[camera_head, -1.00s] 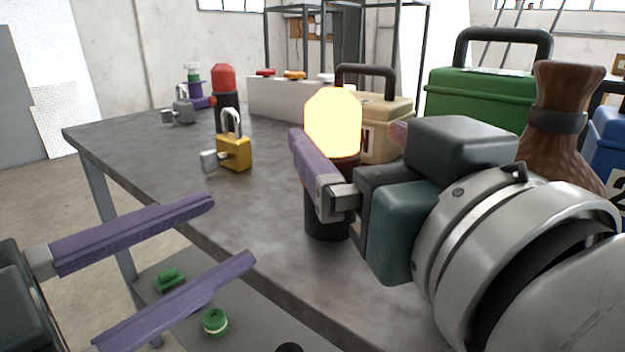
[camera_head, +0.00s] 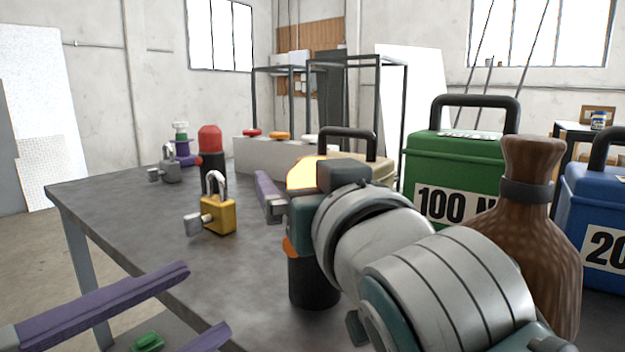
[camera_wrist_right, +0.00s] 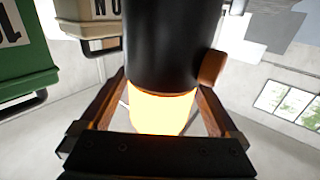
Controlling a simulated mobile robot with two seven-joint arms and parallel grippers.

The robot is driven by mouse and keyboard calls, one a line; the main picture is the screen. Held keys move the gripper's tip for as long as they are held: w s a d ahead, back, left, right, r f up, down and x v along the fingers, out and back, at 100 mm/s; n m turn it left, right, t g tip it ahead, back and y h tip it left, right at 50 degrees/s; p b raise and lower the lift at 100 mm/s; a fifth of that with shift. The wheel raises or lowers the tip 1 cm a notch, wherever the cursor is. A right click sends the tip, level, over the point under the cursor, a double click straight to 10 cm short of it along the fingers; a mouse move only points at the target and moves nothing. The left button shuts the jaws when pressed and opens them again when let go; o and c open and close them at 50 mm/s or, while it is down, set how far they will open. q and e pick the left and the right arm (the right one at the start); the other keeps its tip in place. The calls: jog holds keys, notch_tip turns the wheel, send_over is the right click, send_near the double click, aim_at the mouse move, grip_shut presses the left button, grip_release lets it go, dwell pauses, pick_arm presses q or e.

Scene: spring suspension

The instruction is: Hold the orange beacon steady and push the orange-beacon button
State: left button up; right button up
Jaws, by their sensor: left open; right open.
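The orange beacon has a black base (camera_head: 312,282) and a glowing yellow-orange top (camera_head: 303,174). It stands upright on the grey table, partly hidden behind my right arm. An orange button (camera_head: 290,246) sticks out from its side and also shows in the right wrist view (camera_wrist_right: 211,68). My right gripper (camera_wrist_right: 161,88) is open, with one finger on each side of the beacon; I cannot tell whether they touch it. One purple right finger shows in the head view. My left gripper (camera_head: 207,299) is open and empty at the lower left, away from the beacon, its near finger cut off.
On the table (camera_head: 120,205) are a yellow padlock (camera_head: 218,215), a grey padlock (camera_head: 170,168), a red beacon (camera_head: 210,150) and a button box (camera_head: 262,160). A brown vase (camera_head: 527,240) and green case (camera_head: 450,165) stand right. A green part (camera_head: 148,341) lies below.

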grip_shut()
pick_arm(q)
grip_shut()
dwell(0.8)
dwell(1.2)
